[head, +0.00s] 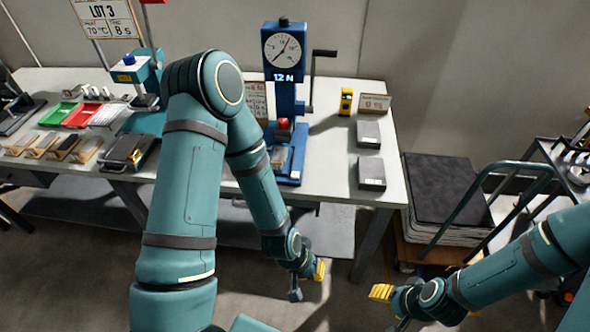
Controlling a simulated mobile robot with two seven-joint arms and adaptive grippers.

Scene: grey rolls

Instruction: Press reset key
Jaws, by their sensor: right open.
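A blue test stand (287,101) with a round dial reading "12 N" and a crank on its right side stands on the white bench. A red part (284,124) sits low on its column, above the blue base. I cannot tell for sure which part is the reset key. My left gripper (308,281), with a yellow fingertip, hangs in front of the bench, below its front edge and clear of the stand. Its opening is unclear. My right gripper (389,307) is open and empty at the lower right, also away from the bench.
A teal press (137,72), green tray (58,114) and red tray (82,116) stand left. A cart (448,190) is right of the bench.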

